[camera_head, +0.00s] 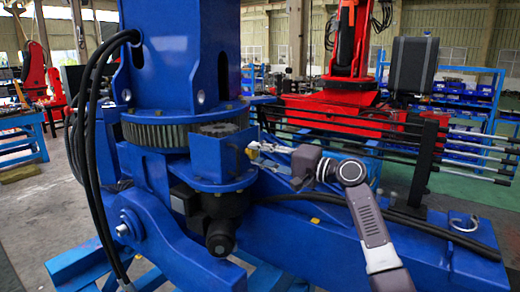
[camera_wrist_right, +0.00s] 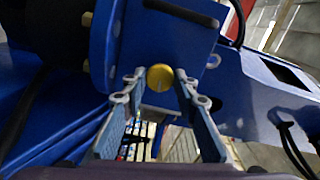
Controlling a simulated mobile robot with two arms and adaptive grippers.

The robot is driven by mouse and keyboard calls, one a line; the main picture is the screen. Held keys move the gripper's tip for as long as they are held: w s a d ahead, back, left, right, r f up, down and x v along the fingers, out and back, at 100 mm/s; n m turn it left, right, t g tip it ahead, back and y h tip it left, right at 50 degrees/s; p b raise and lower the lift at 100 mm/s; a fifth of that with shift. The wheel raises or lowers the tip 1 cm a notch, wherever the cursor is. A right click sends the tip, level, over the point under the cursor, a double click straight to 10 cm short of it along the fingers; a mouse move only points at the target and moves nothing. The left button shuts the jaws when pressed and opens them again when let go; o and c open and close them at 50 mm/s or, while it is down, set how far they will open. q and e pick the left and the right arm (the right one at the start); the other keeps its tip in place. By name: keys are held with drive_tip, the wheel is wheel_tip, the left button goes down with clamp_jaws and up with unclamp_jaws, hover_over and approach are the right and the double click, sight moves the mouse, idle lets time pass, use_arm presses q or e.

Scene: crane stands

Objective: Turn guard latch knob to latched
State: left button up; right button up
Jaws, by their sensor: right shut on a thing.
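The guard latch knob (camera_wrist_right: 160,77) is a round yellow knob on a blue guard plate (camera_wrist_right: 165,40), at the centre of the right wrist view. My right gripper (camera_head: 258,148) reaches in from the right in the head view, its fingertips at the side of the blue guard box (camera_head: 222,158). In the right wrist view the two fingers stand on either side of the knob, shut on it. The knob's turn angle is too small to read. My left gripper is not in view.
The big blue crane column (camera_head: 180,60) stands above a toothed ring (camera_head: 180,132). Black hoses (camera_head: 88,140) hang at its left. A long blue beam (camera_head: 330,225) runs below my right arm. Black rails (camera_head: 370,130) and a red machine (camera_head: 350,105) stand behind.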

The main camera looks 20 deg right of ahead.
drive_tip(key=shift+m+p, duration=0.7)
drive_tip(key=shift+m, duration=0.4)
drive_tip(key=o, duration=1.1)
drive_tip(key=shift+o, duration=0.2)
drive_tip(key=shift+s+d, duration=0.1)
drive_tip(key=shift+d, duration=0.1)
drive_tip(key=v, duration=1.1)
drive_tip(key=shift+s+d, duration=0.2)
drive_tip(key=shift+s, duration=0.05)
drive_tip(key=shift+f, duration=0.1)
